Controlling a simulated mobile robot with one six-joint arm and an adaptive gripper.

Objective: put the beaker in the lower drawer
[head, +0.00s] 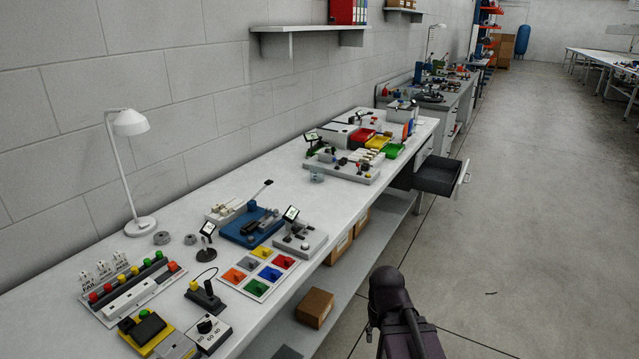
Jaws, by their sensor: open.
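An open dark drawer (432,177) sticks out from the cabinet under the bench's far end, over the aisle. A shut drawer front (424,149) shows above it, so the open one appears to be the lower drawer. What is inside it is too small to tell. Part of my dark arm shows at the bottom right, well in front of the beaker and drawer. My gripper's fingers are not in view.
The workbench (345,150) holds a lamp (130,125), a blue fixture (250,226), coloured tiles (262,274) and coloured bins (377,142) by the beaker's far side. A lower shelf holds cardboard boxes (315,307). The floor to the right is clear.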

